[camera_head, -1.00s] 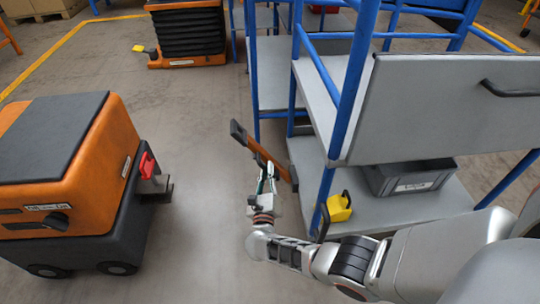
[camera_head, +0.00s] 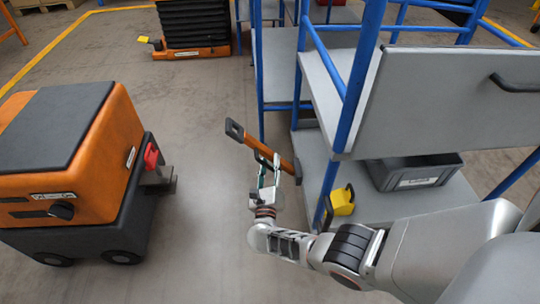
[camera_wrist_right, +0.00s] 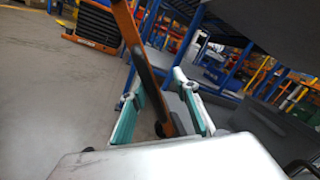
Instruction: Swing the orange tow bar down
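The orange tow bar (camera_head: 258,146) slants up and to the left from the front of the blue-framed cart, with a dark handle (camera_head: 235,130) at its upper end. My right gripper (camera_head: 268,166) is at the middle of the bar. In the right wrist view the bar (camera_wrist_right: 131,35) runs down between the two fingers of my right gripper (camera_wrist_right: 158,78). The fingers stand apart, one on each side, with a visible gap at the right finger. The bar's lower end is partly hidden by the gripper. My left gripper is not in view.
The blue-framed cart (camera_head: 343,130) has grey shelves, a grey bin (camera_head: 415,172) and a yellow part (camera_head: 341,202) low at its near corner. An orange tug (camera_head: 95,130) with a red part (camera_head: 151,156) stands at the left. Bare floor lies between them.

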